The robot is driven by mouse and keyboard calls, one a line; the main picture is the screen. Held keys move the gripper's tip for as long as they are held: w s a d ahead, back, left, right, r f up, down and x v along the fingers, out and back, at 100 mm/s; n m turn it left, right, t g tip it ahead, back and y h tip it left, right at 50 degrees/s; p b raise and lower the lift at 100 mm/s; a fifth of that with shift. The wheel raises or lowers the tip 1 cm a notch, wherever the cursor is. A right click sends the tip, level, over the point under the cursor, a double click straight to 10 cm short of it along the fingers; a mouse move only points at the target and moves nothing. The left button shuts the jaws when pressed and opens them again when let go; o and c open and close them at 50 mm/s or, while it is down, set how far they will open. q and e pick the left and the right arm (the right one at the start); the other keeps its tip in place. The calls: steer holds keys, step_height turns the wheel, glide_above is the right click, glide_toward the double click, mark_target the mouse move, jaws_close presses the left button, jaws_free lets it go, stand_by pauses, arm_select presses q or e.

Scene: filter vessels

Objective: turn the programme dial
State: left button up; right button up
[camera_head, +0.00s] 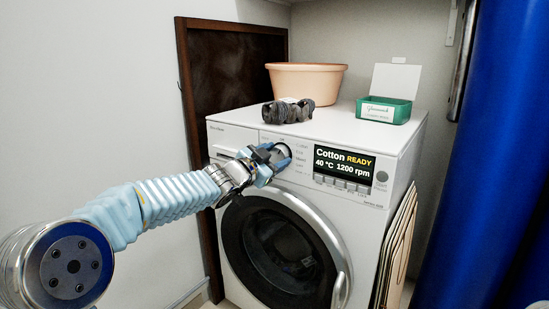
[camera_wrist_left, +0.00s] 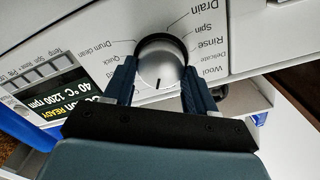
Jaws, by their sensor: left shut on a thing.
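The programme dial (camera_head: 284,152) is a round silver knob on the white washing machine's front panel. In the left wrist view the dial (camera_wrist_left: 161,62) has a dark rim and a short dark mark on its face, pointing down in the picture toward my gripper's palm. Printed labels, such as Drain, Spin, Rinse and Quick, ring it. My left gripper (camera_head: 272,161) is shut on the dial, one finger on each side; it also shows in the left wrist view (camera_wrist_left: 159,79). The display (camera_head: 344,168) reads "Cotton READY, 40 °C 1200 rpm". My right gripper is not in view.
The washing machine's round door (camera_head: 283,247) is below the panel. A peach basin (camera_head: 306,82), a dark grey bundle (camera_head: 288,111) and a green box (camera_head: 384,110) stand on top. A brown board (camera_head: 232,75) leans behind, and a blue curtain (camera_head: 491,150) hangs at the right.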

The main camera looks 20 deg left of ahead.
arm_select(q)
steer(key=o, duration=1)
steer(key=shift+s, duration=0.1)
steer(key=v, duration=1.3)
steer(key=shift+s+a+p, duration=0.1)
steer(key=shift+s+p, duration=0.2)
